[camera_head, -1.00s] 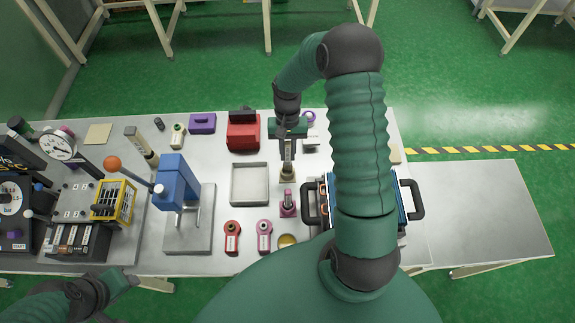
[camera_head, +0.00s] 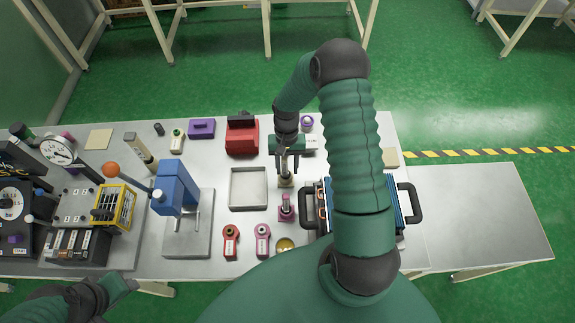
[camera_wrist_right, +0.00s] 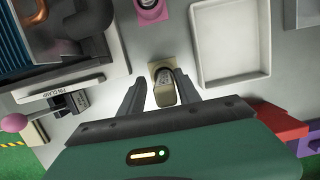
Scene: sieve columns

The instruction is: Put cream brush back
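The cream brush (camera_head: 285,170) stands upright in a small cream square holder (camera_head: 285,183), right of the shallow grey tray. My right gripper (camera_head: 287,160) is open around the brush's top, one finger on each side. In the right wrist view the brush (camera_wrist_right: 164,93) shows between the two spread fingers (camera_wrist_right: 158,98), with gaps beside it, and the holder (camera_wrist_right: 159,66) is just beyond. How deep the brush sits is hard to see. My left gripper (camera_head: 118,290) is at the lower left, off the table's front edge; its fingers are unclear.
A pink holder (camera_head: 286,212) with a pink piece stands just in front. The grey tray (camera_head: 234,190) is to the left, a black-handled rack (camera_head: 408,203) to the right. A red box (camera_head: 243,138) stands behind the tray. A blue press (camera_head: 176,188) is further left.

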